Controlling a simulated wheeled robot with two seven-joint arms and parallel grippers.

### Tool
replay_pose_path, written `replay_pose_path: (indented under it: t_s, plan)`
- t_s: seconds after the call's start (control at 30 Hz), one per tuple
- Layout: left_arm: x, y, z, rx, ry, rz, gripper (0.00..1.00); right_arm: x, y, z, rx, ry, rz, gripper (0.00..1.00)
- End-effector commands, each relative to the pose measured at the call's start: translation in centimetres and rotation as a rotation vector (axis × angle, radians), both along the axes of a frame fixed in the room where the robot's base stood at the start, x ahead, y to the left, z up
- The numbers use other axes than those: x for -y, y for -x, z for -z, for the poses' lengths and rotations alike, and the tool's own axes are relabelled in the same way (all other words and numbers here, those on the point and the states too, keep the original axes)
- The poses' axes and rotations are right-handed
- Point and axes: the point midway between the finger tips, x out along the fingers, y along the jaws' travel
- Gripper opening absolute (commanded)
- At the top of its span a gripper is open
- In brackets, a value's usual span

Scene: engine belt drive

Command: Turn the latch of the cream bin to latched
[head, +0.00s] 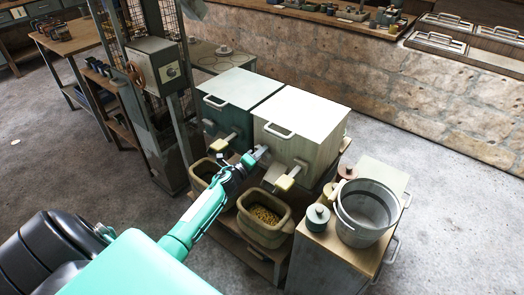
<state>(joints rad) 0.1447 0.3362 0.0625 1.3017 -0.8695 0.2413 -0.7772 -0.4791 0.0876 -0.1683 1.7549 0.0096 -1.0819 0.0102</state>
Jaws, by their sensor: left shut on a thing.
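The cream bin (302,115) stands in the middle of the head view, with its pale flat lid and a bar handle (280,131) on the front edge. A cream spout or lever (287,179) sticks out low on its front. My left gripper (258,154) is at the bin's lower left front and is shut on a small part there. This looks like the latch, but the fingers hide most of it, so I cannot tell its angle. My right gripper is not in view.
A dark green bin (239,90) stands close on the left. A tub with yellowish contents (266,233) sits below the cream bin, another tub (204,171) beside my arm. A grey pot (365,222) and small jars stand on a cabinet at right.

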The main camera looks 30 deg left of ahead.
Motion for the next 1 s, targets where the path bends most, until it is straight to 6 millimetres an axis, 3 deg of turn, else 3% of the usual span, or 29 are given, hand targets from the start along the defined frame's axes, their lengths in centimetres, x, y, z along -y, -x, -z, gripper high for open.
replay_pose_path:
  t_s: [0.5,1.0]
  plan:
    - [0.3,0.0,0.1,-0.027,0.325,0.006,0.0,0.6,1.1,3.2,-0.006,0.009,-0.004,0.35]
    - [0.4,0.0,0.2,-0.03,0.379,0.006,0.0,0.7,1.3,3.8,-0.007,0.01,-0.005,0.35]
